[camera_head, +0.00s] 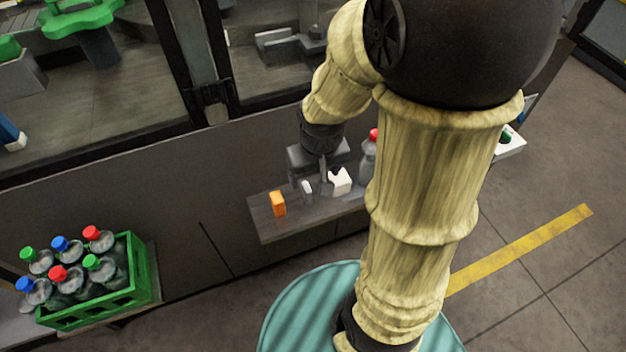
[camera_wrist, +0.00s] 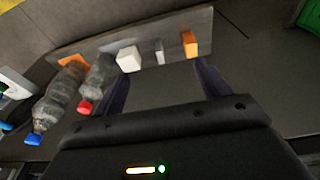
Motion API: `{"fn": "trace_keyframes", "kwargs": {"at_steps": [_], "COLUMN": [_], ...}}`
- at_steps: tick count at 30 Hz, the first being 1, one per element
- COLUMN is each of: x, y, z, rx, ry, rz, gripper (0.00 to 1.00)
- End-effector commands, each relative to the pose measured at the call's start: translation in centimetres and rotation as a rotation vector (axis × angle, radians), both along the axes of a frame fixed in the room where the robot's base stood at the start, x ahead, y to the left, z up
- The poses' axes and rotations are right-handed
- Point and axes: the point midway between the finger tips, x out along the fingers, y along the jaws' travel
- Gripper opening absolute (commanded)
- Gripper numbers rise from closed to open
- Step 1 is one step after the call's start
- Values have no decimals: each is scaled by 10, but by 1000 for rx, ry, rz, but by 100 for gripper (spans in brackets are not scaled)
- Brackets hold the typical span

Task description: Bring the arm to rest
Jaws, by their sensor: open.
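My arm covers the middle of the head view. My gripper (camera_head: 316,183) hangs over the narrow shelf on the machine's side, its fingers pointing down. In the wrist view my gripper (camera_wrist: 166,84) has its two dark fingers spread wide with nothing between them. Beyond the fingers, the shelf (camera_wrist: 218,30) carries an orange block (camera_wrist: 190,44), a small pale block (camera_wrist: 159,50) and a white block (camera_wrist: 129,59). I cannot tell whether the fingers touch the shelf.
A red-capped bottle (camera_wrist: 94,82) and a blue-capped bottle (camera_wrist: 57,99) are at the left of the wrist view. A green crate (camera_head: 140,268) of bottles stands at the lower left of the head view. The grey machine wall (camera_head: 120,200) runs behind the shelf. Open floor (camera_head: 560,270) lies at right.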

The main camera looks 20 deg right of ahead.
Motion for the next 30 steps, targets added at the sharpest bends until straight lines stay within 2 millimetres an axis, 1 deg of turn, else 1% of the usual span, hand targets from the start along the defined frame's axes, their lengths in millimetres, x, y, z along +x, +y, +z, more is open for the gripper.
{"fn": "trace_keyframes", "kwargs": {"at_steps": [1, 3, 5, 14, 17, 20, 27, 30], "x": [-11, -22, -26, -27, -26, -26, -26, -26], "y": [7, 13, 15, 16, 16, 16, 16, 16], "z": [4, 7, 8, 8, 14, 29, 87, 108], "rx": [5, 11, 13, 15, 15, 14, 14, 14], "ry": [-17, -29, -35, -35, -35, -35, -35, -35], "rz": [1, -1, -3, -6, -6, -5, -5, -5], "gripper": [76, 76, 76, 76, 76, 76, 76, 76]}}
